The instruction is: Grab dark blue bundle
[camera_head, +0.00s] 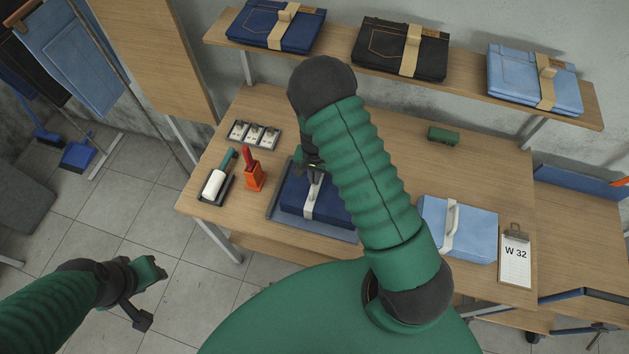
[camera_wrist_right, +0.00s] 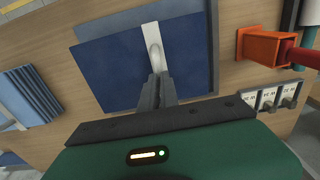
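A dark blue folded bundle (camera_head: 326,202) with a pale strap and raised handle lies on a grey-blue tray (camera_head: 276,208) on the table. It also shows in the right wrist view (camera_wrist_right: 112,72), with its white handle (camera_wrist_right: 153,55) at my fingertips. My right gripper (camera_head: 313,171) is over the bundle, its two fingers (camera_wrist_right: 158,82) close together on the strap handle. My right arm hides part of the bundle. My left gripper (camera_head: 150,294) is open and empty over the floor at the lower left. Another dark blue bundle (camera_head: 262,26) lies on the upper shelf.
A light blue bundle (camera_head: 470,232) and a clipboard (camera_head: 515,262) marked W 32 lie on the right. A black bundle (camera_head: 385,52) and another light blue one (camera_head: 520,82) are on the shelf.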

